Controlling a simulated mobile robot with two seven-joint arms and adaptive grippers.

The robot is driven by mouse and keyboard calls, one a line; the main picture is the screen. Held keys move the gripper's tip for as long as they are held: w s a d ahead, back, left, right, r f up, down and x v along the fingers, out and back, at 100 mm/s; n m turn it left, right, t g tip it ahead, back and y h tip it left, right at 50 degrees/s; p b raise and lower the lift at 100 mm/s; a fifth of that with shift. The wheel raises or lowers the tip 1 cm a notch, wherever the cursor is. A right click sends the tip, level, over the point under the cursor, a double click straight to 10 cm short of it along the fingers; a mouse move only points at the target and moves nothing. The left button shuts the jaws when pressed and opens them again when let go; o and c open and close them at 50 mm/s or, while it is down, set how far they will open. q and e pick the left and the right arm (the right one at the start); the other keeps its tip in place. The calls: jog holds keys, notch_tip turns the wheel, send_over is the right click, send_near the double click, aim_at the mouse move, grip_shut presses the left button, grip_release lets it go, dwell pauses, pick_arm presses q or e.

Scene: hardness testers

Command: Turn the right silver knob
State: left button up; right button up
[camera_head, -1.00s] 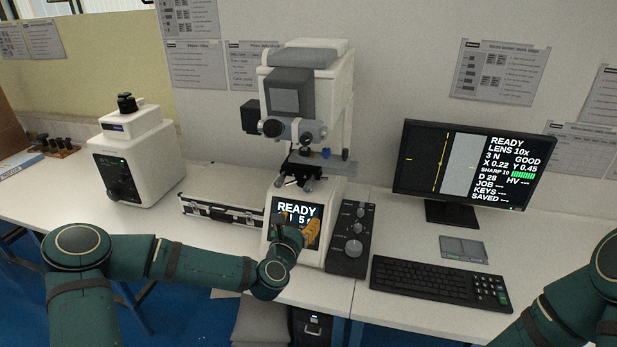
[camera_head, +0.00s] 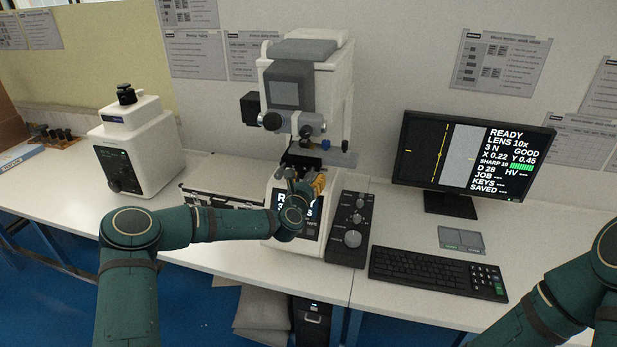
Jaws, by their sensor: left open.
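The white hardness tester (camera_head: 334,110) stands mid-table with its stage (camera_head: 325,157) below the head. Silver round parts sit on the head, one at its left (camera_head: 272,121) and one at its right (camera_head: 319,129). A black control box (camera_head: 347,255) right of the tester carries several silver knobs, the largest (camera_head: 352,239) at the front. Which one is the right silver knob I cannot tell for sure. My right gripper is out of view.
A monitor (camera_head: 425,150), keyboard (camera_head: 430,274) and grey pad (camera_head: 461,240) are on the right table. A second white tester (camera_head: 150,158) stands at the left.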

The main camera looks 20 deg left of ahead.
pick_arm(q)
jog(key=shift+w, duration=0.5)
grip_shut()
